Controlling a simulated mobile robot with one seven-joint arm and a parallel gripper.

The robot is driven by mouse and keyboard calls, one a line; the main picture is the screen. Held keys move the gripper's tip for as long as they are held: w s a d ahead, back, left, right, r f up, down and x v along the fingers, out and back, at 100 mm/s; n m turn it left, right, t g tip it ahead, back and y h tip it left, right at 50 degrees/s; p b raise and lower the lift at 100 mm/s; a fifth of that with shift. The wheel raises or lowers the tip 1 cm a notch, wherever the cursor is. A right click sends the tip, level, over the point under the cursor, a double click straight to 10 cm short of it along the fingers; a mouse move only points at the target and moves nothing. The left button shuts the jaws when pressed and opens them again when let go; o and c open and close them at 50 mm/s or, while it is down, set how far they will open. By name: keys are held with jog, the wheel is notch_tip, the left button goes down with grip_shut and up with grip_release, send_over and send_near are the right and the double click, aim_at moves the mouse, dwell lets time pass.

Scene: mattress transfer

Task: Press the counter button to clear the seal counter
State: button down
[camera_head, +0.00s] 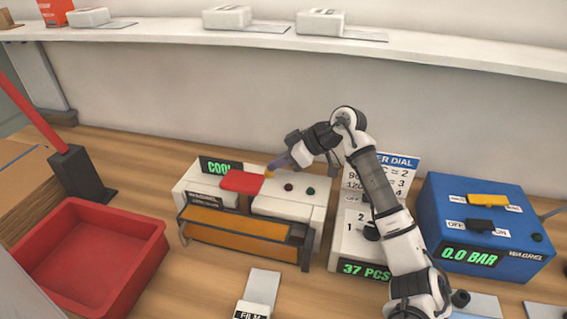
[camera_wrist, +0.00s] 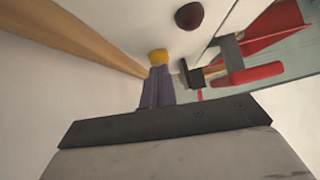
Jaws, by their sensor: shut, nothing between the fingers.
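My gripper (camera_head: 274,166) is shut and empty, reaching down to the left over the back of the white sealer (camera_head: 290,208). In the wrist view my fingers (camera_wrist: 158,72) are together. A small yellow cap-like piece (camera_wrist: 158,57) is right at their tips, and also shows in the head view (camera_head: 268,174). I cannot tell whether it is a button or whether the fingers touch it. Two dark round knobs (camera_head: 288,187) (camera_head: 310,190) are on the sealer's top, right of the fingertips. The counter display (camera_head: 366,270) reads 37 PCS on the white dial box (camera_head: 352,240).
The sealer has a red handle (camera_head: 242,182), orange front bar (camera_head: 235,222) and a display (camera_head: 220,166) reading COOL. A red bin (camera_head: 150,228) stands left. A blue pressure box (camera_head: 436,215), reading 0.0 BAR, stands right. My arm passes over the dial box.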

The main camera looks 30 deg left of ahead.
jog(key=shift+f, duration=1)
jog(key=shift+r, duration=0.1)
